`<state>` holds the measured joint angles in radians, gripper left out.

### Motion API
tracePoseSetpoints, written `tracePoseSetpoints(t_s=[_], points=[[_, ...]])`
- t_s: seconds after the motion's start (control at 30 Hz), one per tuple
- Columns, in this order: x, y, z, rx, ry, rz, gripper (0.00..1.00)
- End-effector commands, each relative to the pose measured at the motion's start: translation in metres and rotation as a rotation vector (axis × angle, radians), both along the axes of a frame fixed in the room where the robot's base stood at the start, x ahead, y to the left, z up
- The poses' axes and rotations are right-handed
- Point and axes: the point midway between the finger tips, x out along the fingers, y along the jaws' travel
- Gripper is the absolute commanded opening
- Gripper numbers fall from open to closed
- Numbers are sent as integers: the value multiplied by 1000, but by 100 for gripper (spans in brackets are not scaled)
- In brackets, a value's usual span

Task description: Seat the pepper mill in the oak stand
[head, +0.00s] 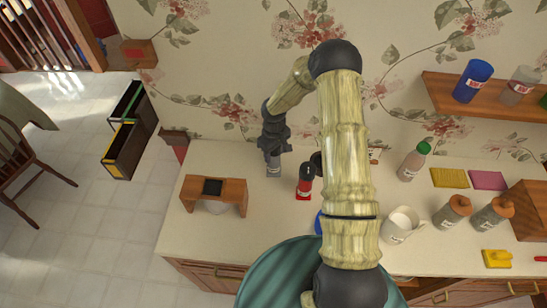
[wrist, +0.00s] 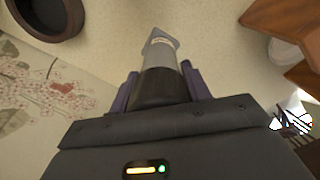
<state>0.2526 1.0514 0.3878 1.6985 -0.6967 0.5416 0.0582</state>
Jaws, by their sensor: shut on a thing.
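The pepper mill, a grey labelled cylinder with a black upper part, is in my gripper (head: 273,148); its lower end (head: 273,168) shows below the jaws in the head view. In the wrist view the mill (wrist: 158,58) sits between the two fingers of my gripper (wrist: 160,78), which is shut on its black part. I cannot tell whether its lower end touches the counter. The oak stand (head: 235,187) is a wooden bridge left of and nearer than the mill, with a dark square in its top and a pale bowl (head: 216,207) partly hidden underneath. The stand (wrist: 272,15) is partly cut off in the wrist view.
A red container with a black top (head: 304,187) stands close right of the mill. A white mug (head: 398,226), a green-capped bottle (head: 412,163) and two orange-topped bottles are farther right. A dark round vessel (wrist: 45,18) shows in the wrist view. The counter (head: 235,160) between mill and stand is clear.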

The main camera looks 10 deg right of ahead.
Motion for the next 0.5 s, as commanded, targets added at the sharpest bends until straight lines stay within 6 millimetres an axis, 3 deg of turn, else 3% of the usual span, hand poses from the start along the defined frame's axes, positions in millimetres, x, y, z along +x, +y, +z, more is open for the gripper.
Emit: tracePoseSetpoints(t_s=[0.5], points=[[2, 1, 30, 1, -6, 0, 20]])
